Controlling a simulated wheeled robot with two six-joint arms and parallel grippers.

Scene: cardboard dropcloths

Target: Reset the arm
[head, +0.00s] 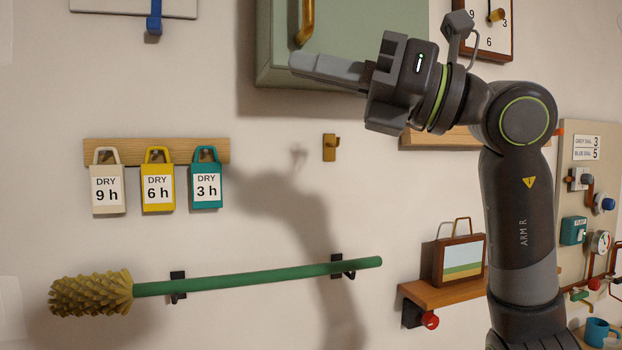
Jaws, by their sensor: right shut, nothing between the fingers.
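My right arm (520,215) rises from the bottom right of the head view and bends left at its top joint. My right gripper (310,68) is shut and empty, with its fingers pointing left. It shows in front of the lower part of the green cabinet (370,30); I cannot tell whether it touches it. My left gripper is out of view.
A wooden rail (125,152) holds several DRY tags at left. A green-handled brush (255,277) rests on two black wall hooks. A small brass hook (329,148) is on the wall. A shelf (445,293) with a framed picture and a panel (585,145) are at right.

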